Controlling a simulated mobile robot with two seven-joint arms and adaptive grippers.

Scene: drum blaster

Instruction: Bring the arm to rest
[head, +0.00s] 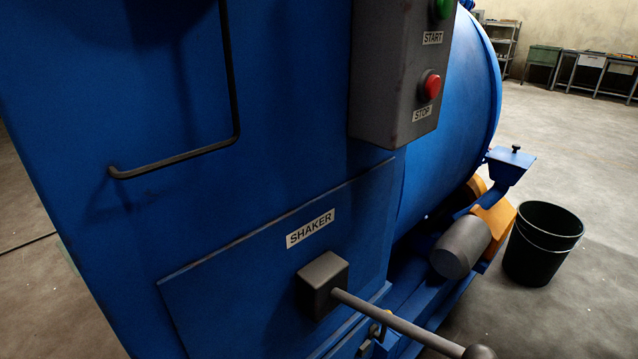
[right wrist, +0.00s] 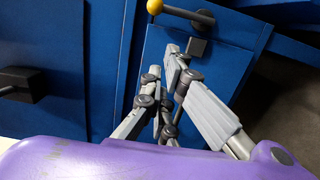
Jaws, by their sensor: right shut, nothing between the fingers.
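My right gripper (right wrist: 178,62) shows in the right wrist view, with its grey fingers drawn together and nothing between them. It points at the blue machine (right wrist: 220,62) and shows just below a dark block with a lever (right wrist: 185,14) that ends in a yellow ball. I cannot tell whether the fingertips touch the machine. Neither gripper shows in the head view. There the large blue machine (head: 170,215) fills the left and middle.
The SHAKER panel carries a protruding grey lever (head: 390,318). A control box (head: 390,95) has a green START and a red STOP button. A bent dark handle (head: 175,160) is at left. A black bucket (head: 541,245) stands on the floor at right, with open floor behind.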

